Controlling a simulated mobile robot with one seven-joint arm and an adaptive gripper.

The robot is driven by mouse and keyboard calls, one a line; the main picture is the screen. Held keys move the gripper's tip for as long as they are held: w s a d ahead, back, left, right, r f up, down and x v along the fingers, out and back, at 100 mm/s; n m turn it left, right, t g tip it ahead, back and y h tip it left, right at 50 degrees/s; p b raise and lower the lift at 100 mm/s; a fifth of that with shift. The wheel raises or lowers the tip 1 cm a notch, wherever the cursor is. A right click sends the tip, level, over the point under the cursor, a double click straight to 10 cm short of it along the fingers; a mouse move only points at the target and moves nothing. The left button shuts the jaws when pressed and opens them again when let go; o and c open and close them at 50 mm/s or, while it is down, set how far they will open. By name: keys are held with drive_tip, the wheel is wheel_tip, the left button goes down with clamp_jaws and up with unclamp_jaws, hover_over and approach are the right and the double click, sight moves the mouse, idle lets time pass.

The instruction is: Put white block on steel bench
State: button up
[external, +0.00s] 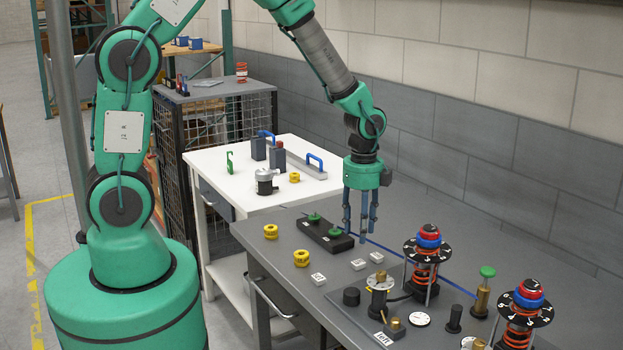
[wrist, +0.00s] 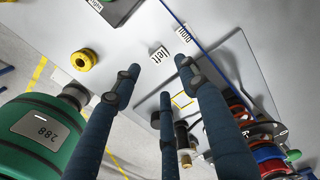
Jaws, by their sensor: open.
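Several small white blocks lie on the grey steel bench (external: 262,238). One white block (external: 317,279) is near the bench's front edge. Two more, a second white block (external: 357,264) and a third white block (external: 376,257), lie close together farther back. I cannot tell which block the task means. My gripper (external: 360,228) points down above the bench, behind the blocks, with its fingers spread and empty. The wrist view shows the same open fingers (wrist: 156,92).
A fixture plate with spring posts (external: 427,270) fills the right. A white table (external: 218,189) with tools stands behind, left.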

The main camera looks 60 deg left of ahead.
drive_tip(key=shift+r, duration=1.45)
drive_tip(key=shift+r, duration=0.1)
drive_tip(key=s+a+r+n+t, duration=0.15)
drive_tip(key=s+r+n, duration=0.3)
drive_tip(key=r, duration=0.65)
drive_tip(key=s+a+r+n+t, duration=0.1)
drive_tip(key=s+a+r+n, duration=0.25)
drive_tip(key=s+r, duration=0.45)
drive_tip(key=s+a+r+n+t, duration=0.2)
drive_tip(key=s+r+n+t, duration=0.1)
drive_tip(key=s+r+n, duration=0.6)
drive_tip(key=s+r, duration=0.3)
drive_tip(key=s, duration=0.2)
drive_tip(key=shift+a+n, duration=0.25)
drive_tip(key=shift+n, duration=0.15)
drive_tip(key=shift+f, duration=0.15)
